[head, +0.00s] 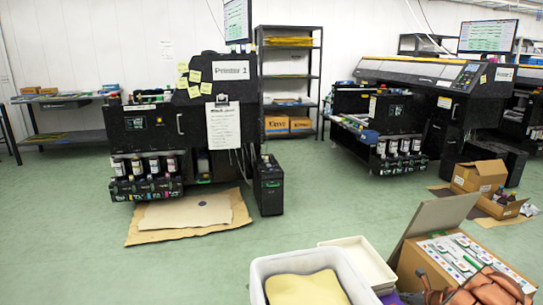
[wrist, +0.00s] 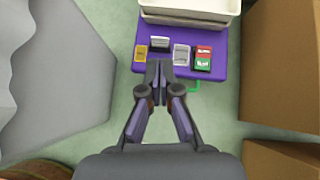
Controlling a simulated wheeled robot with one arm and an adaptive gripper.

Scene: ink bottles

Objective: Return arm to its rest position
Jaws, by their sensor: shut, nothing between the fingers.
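My gripper (wrist: 157,82) shows in the wrist view with its two fingers together and nothing between them. It points toward the near edge of a purple surface (wrist: 143,65) holding several small items. In the head view my gripper is not seen. Ink bottles (head: 153,165) stand in a row on the front of the left printer (head: 170,130). More bottles (head: 405,147) stand on the front of the right printer (head: 430,95).
A white bin (head: 262,270) with a yellow cloth (head: 306,288) stands in the foreground beside a cream tray (head: 372,262). An open cardboard box (head: 430,225) is at lower right. Brown boxes (head: 480,177) sit farther back. The green floor (head: 330,205) between is clear.

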